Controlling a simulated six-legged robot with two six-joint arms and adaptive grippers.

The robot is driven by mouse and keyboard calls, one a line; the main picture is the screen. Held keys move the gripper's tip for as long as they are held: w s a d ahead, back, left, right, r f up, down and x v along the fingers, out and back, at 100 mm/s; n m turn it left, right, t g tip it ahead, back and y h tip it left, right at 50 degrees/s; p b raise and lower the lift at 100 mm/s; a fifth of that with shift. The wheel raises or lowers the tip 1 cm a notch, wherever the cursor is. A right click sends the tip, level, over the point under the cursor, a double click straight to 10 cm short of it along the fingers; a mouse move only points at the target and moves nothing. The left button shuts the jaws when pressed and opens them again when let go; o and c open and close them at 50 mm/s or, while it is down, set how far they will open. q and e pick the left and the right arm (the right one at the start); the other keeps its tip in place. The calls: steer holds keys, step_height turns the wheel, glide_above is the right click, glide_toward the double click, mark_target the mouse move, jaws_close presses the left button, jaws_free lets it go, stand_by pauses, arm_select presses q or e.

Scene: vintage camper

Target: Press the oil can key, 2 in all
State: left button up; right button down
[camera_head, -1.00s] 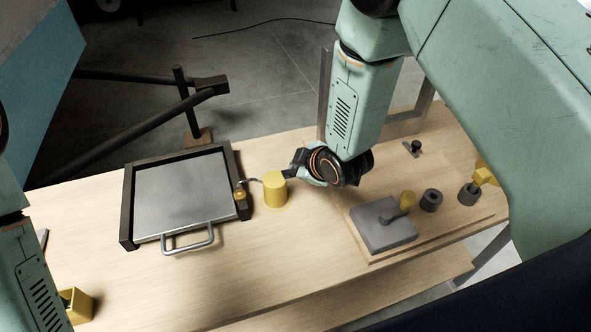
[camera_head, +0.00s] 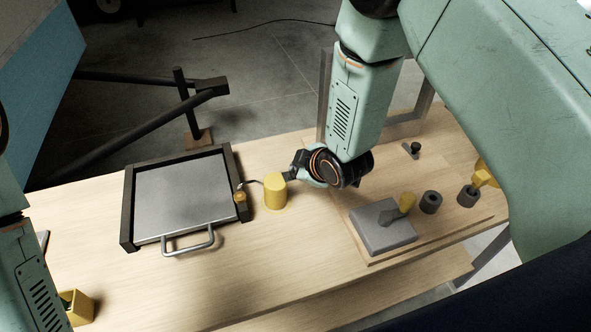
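The oil can (camera_head: 275,191) is a yellow cylinder with a thin curved dark spout pointing left. It stands upright on the wooden table, right of the metal tray. My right gripper (camera_head: 294,172) reaches in from the right at the can's upper right side. Its fingers are partly hidden behind the can and the wrist, so I cannot tell whether they are open or shut on it. The can's key is not visible, hidden by the can or the gripper. My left arm shows at the left edge; its gripper is outside the picture.
A dark-framed metal tray with a handle (camera_head: 188,241) lies left of the can; a small yellow knob (camera_head: 240,197) is on its right edge. A grey block with a yellow-knobbed lever (camera_head: 382,232) and dark rings (camera_head: 431,202) sit on a board at right.

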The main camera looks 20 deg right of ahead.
steer(key=shift+w+r+p, duration=0.1)
steer(key=shift+r+p, duration=0.25)
steer(key=shift+r, duration=0.45)
steer(key=shift+r+p, duration=0.85)
steer(key=shift+r, duration=0.1)
steer(key=shift+r+p, duration=1.2)
steer(key=shift+r, duration=0.4)
steer(key=shift+f, duration=0.1)
steer(key=shift+f, duration=0.1)
